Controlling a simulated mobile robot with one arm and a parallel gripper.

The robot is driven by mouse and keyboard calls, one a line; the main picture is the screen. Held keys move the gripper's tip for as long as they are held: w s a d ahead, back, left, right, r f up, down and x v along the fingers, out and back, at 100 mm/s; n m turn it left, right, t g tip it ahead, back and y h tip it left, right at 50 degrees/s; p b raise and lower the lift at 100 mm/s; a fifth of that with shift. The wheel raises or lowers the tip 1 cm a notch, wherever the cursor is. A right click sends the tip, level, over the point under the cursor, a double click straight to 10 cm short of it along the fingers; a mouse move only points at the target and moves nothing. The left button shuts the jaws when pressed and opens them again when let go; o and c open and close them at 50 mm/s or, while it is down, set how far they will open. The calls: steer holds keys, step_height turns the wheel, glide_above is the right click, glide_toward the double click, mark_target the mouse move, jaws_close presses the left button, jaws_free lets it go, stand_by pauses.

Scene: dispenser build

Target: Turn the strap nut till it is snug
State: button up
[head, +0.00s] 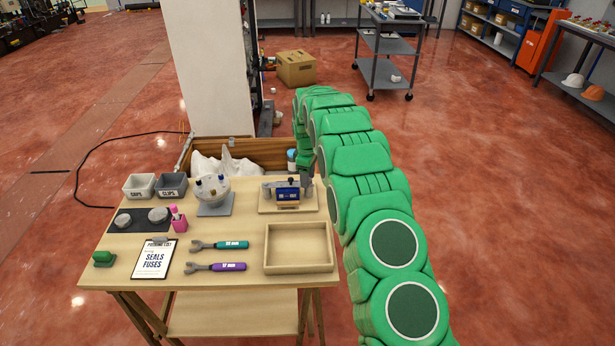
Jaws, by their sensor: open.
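A wooden board (268,207) at the back right of the table carries a small blue unit (287,192) with metal parts around it. The strap nut is too small to make out. An open-end wrench with a teal handle (230,245) lies on the table, and one with a purple handle (228,267) lies in front of it. My green arm comes in from the right, and its end, my gripper (307,172), is just behind the right side of the blue unit. It is open; its fingertips are small and partly hidden. I cannot tell whether it touches anything.
An empty shallow wooden tray (299,271) stands at the table's front right. A white column rises behind the table.

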jaws_close()
steer(key=shift+m, duration=0.3)
steer(key=m, duration=0.4)
steer(key=shift+w, duration=0.15)
steer(key=m, duration=0.5)
steer(key=shift+d, duration=0.15)
steer(key=m, duration=1)
steer(key=shift+d, duration=0.15)
stand_by(0.4)
